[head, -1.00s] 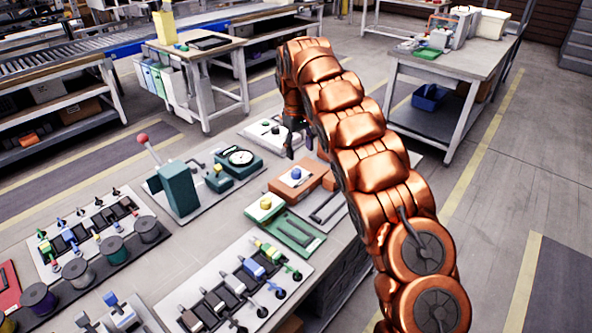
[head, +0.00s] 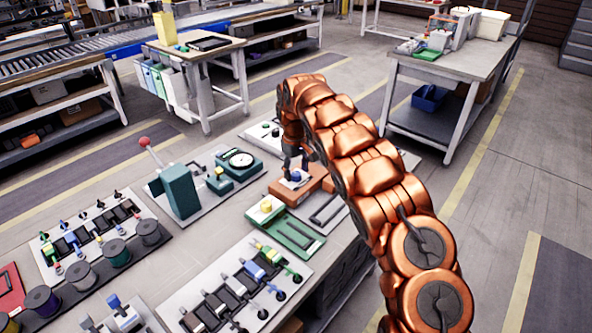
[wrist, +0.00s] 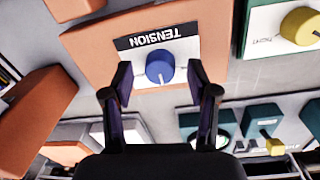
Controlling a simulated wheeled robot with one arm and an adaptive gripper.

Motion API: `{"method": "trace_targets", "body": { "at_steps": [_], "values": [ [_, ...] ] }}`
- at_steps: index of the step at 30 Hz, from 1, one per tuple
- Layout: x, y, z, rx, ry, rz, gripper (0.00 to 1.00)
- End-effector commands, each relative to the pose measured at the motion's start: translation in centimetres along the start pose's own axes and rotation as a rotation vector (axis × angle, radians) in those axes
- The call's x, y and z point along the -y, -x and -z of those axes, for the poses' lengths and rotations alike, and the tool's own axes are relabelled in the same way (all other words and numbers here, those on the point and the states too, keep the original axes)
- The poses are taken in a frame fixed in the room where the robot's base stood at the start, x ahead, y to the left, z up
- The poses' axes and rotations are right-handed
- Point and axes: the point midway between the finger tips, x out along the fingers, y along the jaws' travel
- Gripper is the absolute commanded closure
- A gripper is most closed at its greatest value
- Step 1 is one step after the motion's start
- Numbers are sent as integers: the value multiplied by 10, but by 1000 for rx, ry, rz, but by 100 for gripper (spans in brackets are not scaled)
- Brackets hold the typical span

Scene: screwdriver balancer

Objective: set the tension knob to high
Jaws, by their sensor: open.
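The tension knob (wrist: 160,67) is blue and round with a pale pointer line. It sits on a white plate marked TENSION (wrist: 157,36) on an orange box (wrist: 88,44). In the head view the knob (head: 296,176) shows on the orange box (head: 281,190). My gripper (wrist: 160,76) is open, with one dark finger on each side of the knob in the wrist view. I cannot tell whether the fingers touch it. In the head view my gripper (head: 296,165) is just above the knob and partly hidden by my arm. The knob's scale words are not readable.
A green box with a yellow knob (wrist: 301,25) stands beside the orange box. In the head view, a teal dial unit (head: 240,160) and a teal lever block (head: 181,190) stand to the left. Rows of levers (head: 240,285) lie nearer.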

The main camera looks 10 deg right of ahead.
Motion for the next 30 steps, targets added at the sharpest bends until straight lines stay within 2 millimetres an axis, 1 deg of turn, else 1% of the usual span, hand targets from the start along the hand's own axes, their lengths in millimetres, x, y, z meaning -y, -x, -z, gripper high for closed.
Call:
{"method": "trace_targets", "body": {
  "at_steps": [4,12,27,29,30],
  "values": [
    [0,-6,-1,2,0,1,41],
    [0,-7,0,0,0,0,42],
    [1,-7,0,0,1,0,94],
    [1,-7,0,0,1,1,100],
    [1,-7,0,0,1,1,100]
  ]
}}
